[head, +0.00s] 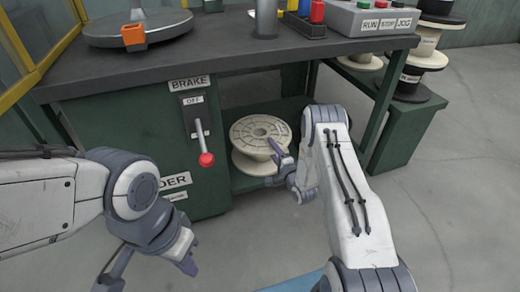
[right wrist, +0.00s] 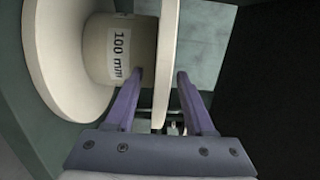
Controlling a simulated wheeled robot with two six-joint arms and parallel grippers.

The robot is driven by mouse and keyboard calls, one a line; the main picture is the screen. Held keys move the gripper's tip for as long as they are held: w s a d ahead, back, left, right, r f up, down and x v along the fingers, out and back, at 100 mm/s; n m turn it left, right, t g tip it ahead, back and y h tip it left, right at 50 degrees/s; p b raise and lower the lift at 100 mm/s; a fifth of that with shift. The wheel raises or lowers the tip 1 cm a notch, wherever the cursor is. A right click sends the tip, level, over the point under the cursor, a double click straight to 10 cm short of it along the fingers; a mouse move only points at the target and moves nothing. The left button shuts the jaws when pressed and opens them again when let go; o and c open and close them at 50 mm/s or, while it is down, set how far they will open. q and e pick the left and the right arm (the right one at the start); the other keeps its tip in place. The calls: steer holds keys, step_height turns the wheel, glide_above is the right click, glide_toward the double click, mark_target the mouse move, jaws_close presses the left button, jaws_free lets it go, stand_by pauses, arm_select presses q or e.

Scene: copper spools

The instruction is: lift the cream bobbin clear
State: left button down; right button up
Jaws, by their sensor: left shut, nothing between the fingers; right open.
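The cream bobbin (head: 262,132) stands upright on the low shelf under the bench, with wide flanges above and below its core. In the right wrist view its core (right wrist: 112,52) carries a "100 mm" label, and its flange lies between my right fingers. My right gripper (head: 277,165) is open at the bobbin's right front edge. One finger is above the upper flange and one is between the flanges; in the right wrist view the fingers (right wrist: 160,95) straddle the rim. Contact cannot be told. My left gripper (head: 148,272) is shut and empty, low in front of the cabinet, away from the bobbin.
The brake lever (head: 202,145) with its red knob sticks out left of the bobbin. The bench top (head: 230,50) overhangs the shelf. A control box (head: 368,20) sits on top. More spools (head: 425,50) are stacked on a green stand at right. The front floor is open.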

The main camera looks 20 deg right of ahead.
steer(key=shift+w+a, duration=0.1)
steer(key=shift+w, duration=0.25)
jaws_close()
stand_by(1.1)
steer(key=shift+r, duration=0.15)
